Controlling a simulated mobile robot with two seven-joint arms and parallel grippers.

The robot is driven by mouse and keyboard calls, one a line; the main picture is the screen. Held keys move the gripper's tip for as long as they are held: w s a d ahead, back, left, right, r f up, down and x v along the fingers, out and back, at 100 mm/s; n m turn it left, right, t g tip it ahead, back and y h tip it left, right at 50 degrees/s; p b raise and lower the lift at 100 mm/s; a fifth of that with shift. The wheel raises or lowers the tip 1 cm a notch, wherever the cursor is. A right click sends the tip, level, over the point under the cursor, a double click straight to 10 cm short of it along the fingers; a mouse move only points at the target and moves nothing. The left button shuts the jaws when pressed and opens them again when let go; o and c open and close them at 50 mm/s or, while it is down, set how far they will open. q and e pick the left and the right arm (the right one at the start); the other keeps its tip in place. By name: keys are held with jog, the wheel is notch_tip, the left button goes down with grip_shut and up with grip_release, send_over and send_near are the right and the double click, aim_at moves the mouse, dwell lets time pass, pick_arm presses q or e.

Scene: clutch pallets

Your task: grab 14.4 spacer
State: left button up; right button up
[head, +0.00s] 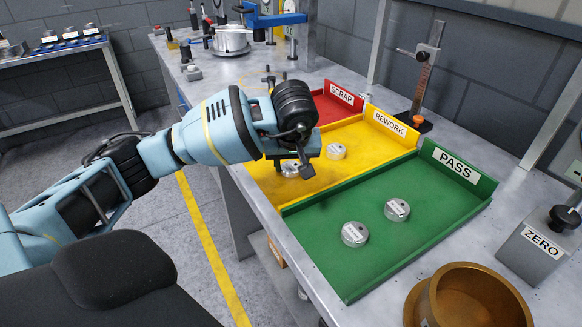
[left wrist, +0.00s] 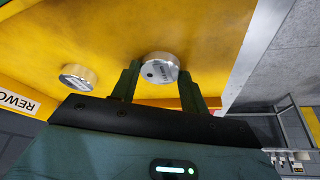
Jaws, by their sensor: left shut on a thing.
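My left gripper (head: 299,165) reaches down into the yellow REWORK tray (head: 262,183). It is shut on a silver round spacer (left wrist: 159,67), which sits between the two fingers in the left wrist view; in the head view this spacer (head: 289,169) is partly hidden by the gripper. A second spacer (head: 336,152) lies apart in the same tray, and it also shows in the left wrist view (left wrist: 78,77). Two more spacers, one nearer (head: 354,234) and one farther (head: 397,210), lie in the green PASS tray (head: 345,285). The spacers' size markings are too small to read. My right gripper is out of view.
A red SCRAP tray (head: 330,105) is behind the yellow one. A brass bowl (head: 470,300) and a grey ZERO block (head: 532,250) stand at the right. A height gauge (head: 424,85) stands behind the trays. The green tray has free room.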

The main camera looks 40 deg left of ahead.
aim_at(290, 169)
pick_arm(q)
jog(key=shift+r, duration=0.15)
jog(key=shift+r, duration=0.6)
notch_tip(290, 169, up, 2)
jog(key=shift+s+r, duration=0.1)
jog(key=shift+r, duration=0.05)
jog(key=s+a+r+b, duration=0.1)
jog(key=s+a, duration=0.1)
jog(key=s, duration=1.3)
jog(key=shift+s+a+b, duration=0.3)
jog(key=shift+s+b, duration=0.05)
